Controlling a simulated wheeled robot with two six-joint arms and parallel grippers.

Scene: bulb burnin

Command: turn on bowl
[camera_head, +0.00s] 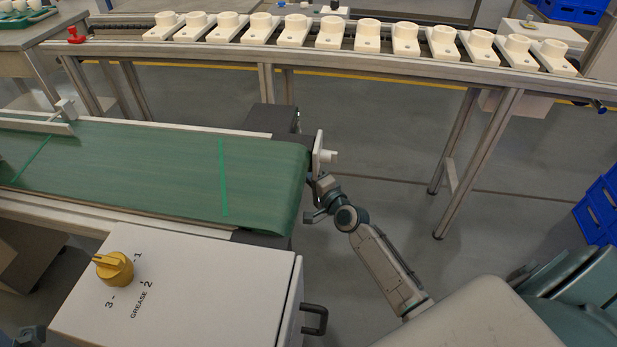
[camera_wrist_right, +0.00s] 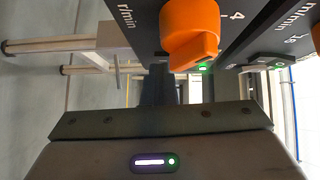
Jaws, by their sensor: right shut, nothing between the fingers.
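No bowl can be made out in either view. In the right wrist view an orange knob (camera_wrist_right: 190,32) sits on a dark panel marked "r/min", with a lit green light (camera_wrist_right: 203,69) beside it. A small rocker-like switch (camera_wrist_right: 270,63) is further right, near an "m/min" scale. My right gripper (camera_head: 322,188) is at the right end of the green conveyor in the head view, partly hidden by its own wrist. It is shut and empty; its grey front (camera_wrist_right: 160,119) fills the lower wrist view, apart from the knob as far as I can see.
The green belt conveyor (camera_head: 150,165) is empty where visible. A white cabinet (camera_head: 200,290) in front has a yellow knob (camera_head: 114,268) marked "GREASE" and a dark handle (camera_head: 314,319). Several white holders (camera_head: 368,35) line the back rail. Floor right of the conveyor is open.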

